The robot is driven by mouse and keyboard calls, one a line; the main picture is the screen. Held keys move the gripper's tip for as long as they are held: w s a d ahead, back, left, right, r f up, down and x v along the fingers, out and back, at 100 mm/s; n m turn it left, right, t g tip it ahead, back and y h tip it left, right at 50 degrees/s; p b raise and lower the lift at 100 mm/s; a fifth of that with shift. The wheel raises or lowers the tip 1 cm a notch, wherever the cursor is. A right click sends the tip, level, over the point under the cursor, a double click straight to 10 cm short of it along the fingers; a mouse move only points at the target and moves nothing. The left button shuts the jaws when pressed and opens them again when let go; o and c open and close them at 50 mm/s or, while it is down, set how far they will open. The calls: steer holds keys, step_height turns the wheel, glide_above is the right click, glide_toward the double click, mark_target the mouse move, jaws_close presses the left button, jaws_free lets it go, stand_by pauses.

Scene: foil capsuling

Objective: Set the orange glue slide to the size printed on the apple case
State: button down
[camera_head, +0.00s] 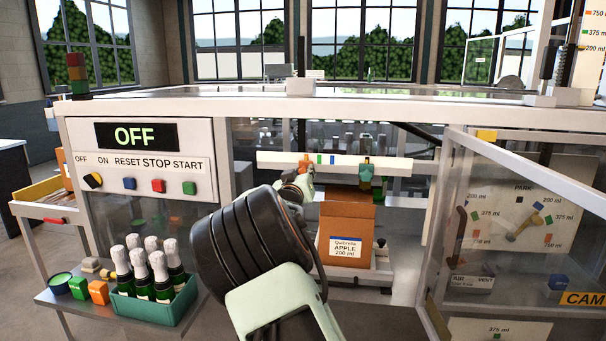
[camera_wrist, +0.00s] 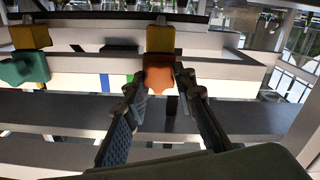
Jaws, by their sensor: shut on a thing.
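The orange glue slide (camera_wrist: 158,80) sits between the fingertips of my gripper (camera_wrist: 159,74), which is shut on it. In the head view the orange slide (camera_head: 305,161) is at the left part of the white rail (camera_head: 400,166), left of the green and blue marks (camera_head: 326,159). Any mark behind it is hidden. The green slide (camera_head: 366,173) is farther right, and shows at the left in the wrist view (camera_wrist: 26,68). The open cardboard apple case (camera_head: 352,212) stands below the rail; its label reads "APPLE 200 ml".
An OFF display and buttons (camera_head: 130,186) are at the left. Bottles in a green crate (camera_head: 150,312) stand on the front shelf. The open clear door (camera_head: 515,170) is at the right; dials behind it pair 200 ml with blue, 375 ml with green and 750 ml with orange-red.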

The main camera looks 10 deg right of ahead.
steer(key=shift+d, duration=0.1)
steer(key=d+b, duration=0.2)
steer(key=s+d+b, duration=0.1)
steer(key=d, duration=0.1)
steer(key=s+d+b, duration=0.1)
steer(key=d+b, duration=0.1)
steer(key=shift+s+d+f+b, duration=0.1)
steer(key=shift+d+f+b, duration=0.05)
steer(key=shift+d+b, duration=0.15)
steer(key=shift+s+d+b, duration=0.2)
steer(key=shift+d+b, duration=0.1)
steer(key=shift+d, duration=0.2)
steer(key=c, duration=1.6)
jaws_free()
steer(key=shift+a, duration=0.1)
